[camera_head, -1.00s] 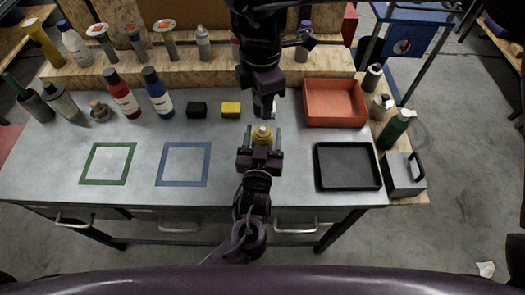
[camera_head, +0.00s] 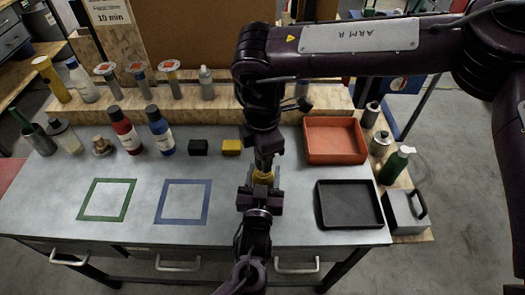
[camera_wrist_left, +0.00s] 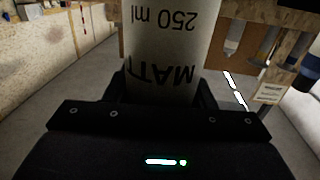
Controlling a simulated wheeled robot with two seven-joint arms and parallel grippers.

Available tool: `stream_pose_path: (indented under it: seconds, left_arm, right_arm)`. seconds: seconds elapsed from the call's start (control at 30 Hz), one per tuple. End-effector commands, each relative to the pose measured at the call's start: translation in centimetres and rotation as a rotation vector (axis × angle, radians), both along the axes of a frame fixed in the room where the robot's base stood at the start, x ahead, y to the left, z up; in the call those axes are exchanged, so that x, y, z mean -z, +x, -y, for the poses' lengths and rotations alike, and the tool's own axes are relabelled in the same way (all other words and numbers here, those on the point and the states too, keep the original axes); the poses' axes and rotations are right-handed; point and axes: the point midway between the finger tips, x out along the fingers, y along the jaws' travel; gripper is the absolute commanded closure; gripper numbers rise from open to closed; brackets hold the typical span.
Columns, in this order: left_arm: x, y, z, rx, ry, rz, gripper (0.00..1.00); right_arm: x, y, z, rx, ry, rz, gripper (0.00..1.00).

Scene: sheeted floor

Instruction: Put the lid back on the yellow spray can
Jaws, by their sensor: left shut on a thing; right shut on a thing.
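The yellow spray can (camera_head: 263,178) stands upright in my left gripper (camera_head: 260,192), which is shut on its body. In the left wrist view, the can's pale label (camera_wrist_left: 160,50) reads "MATT" and "250 ml". My right gripper (camera_head: 266,162) points down directly over the can's top and is shut on the lid. The lid is hidden by the jaws, and I cannot tell whether it touches the can.
A red tray (camera_head: 335,158) and a black tray (camera_head: 347,225) lie to the right. A black block (camera_head: 198,147) and a yellow block (camera_head: 231,147) sit behind the can. Blue (camera_head: 183,220) and green (camera_head: 106,218) taped squares are empty.

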Motion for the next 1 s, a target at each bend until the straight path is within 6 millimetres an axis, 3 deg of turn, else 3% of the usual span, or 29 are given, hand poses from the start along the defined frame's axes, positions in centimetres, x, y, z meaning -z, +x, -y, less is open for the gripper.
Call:
stream_pose_path:
  seconds: [0.37, 0.73, 1.0]
  left_arm:
    - [0.0, 0.0, 0.0, 0.000, 0.001, 0.000, 0.91]
    - [0.0, 0.0, 0.0, 0.000, 0.000, 0.000, 0.91]
    - [0.0, 0.0, 0.0, 0.000, 0.000, 0.000, 0.91]
  right_arm:
    - [0.0, 0.0, 0.0, 0.000, 0.000, -0.001, 0.87]
    - [1.7, -0.1, 0.0, 0.000, 0.000, -0.002, 0.87]
    - [1.8, 0.0, 0.0, 0.000, 0.000, -0.001, 0.87]
